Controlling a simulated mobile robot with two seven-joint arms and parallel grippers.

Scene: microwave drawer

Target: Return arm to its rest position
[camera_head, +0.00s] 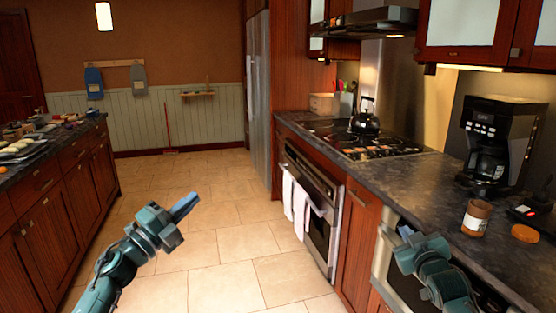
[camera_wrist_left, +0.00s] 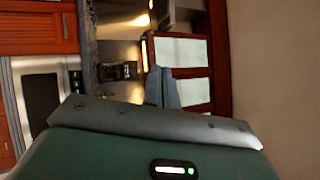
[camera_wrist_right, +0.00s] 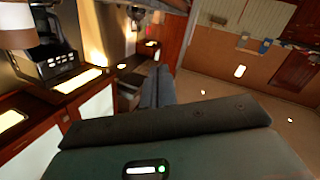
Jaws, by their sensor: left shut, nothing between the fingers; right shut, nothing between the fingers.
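My left gripper (camera_head: 184,208) is in the air over the tiled floor at the left, its fingers together and empty. Its closed fingers also show in the left wrist view (camera_wrist_left: 163,88). My right gripper (camera_head: 393,236) is at the front edge of the right counter, before the microwave drawer (camera_head: 383,262), which my right arm partly covers. Its fingers are together and empty in the right wrist view (camera_wrist_right: 158,88). I cannot tell whether it touches the counter or drawer front.
The right counter (camera_head: 450,205) bears a coffee maker (camera_head: 492,140), a jar (camera_head: 475,218), a round lid (camera_head: 525,234) and a stove with a kettle (camera_head: 366,118). White towels (camera_head: 299,207) hang on the oven. A left counter (camera_head: 75,135) holds food. The floor between is clear.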

